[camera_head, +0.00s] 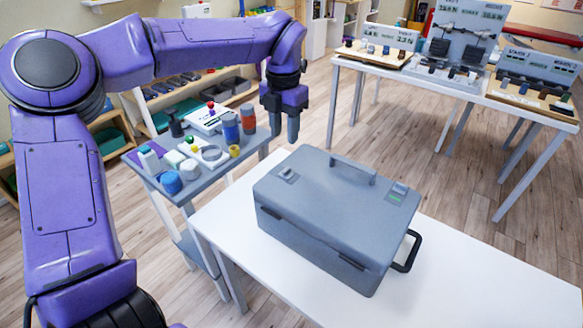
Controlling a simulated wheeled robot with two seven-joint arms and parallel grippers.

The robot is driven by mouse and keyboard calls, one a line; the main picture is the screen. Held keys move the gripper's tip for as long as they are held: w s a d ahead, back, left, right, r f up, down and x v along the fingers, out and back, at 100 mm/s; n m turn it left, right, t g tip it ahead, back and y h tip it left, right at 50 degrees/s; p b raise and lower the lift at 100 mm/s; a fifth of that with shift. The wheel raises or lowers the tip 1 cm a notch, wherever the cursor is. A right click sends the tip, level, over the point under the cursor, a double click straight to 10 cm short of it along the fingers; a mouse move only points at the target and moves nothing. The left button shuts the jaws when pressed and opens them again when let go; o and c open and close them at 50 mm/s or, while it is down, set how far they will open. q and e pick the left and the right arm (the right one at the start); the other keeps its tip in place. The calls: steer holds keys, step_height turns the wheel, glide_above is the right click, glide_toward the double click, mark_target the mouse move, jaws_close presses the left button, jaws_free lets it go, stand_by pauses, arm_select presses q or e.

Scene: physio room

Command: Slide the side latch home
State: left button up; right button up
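A closed grey case (325,205) sits on a white table. A dark latch-like fitting (288,175) is on the lid's left end, and a small fitting with a green mark (395,197) is on its right end. Two dark catches show on the front face, one left (270,212) and one right (352,262). I cannot tell which fitting is the side latch or whether any is fully home. My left gripper (284,132) points down behind the case's back left corner, apart from it. Its finger gap is unclear. My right gripper is out of view.
A small grey side table (205,185) at left holds bottles, jars and rolls. The white table (470,285) is bare around the case. A second table (400,75) with display boards stands at back right. Shelves with trays (190,95) are behind my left arm.

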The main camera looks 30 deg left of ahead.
mark_target(287, 168)
arm_select(q)
steer(key=f, duration=0.7)
steer(key=f+p, duration=0.1)
steer(key=f, duration=0.2)
steer(key=shift+w+d+f, duration=0.2)
steer(key=shift+w+f, duration=0.1)
jaws_close()
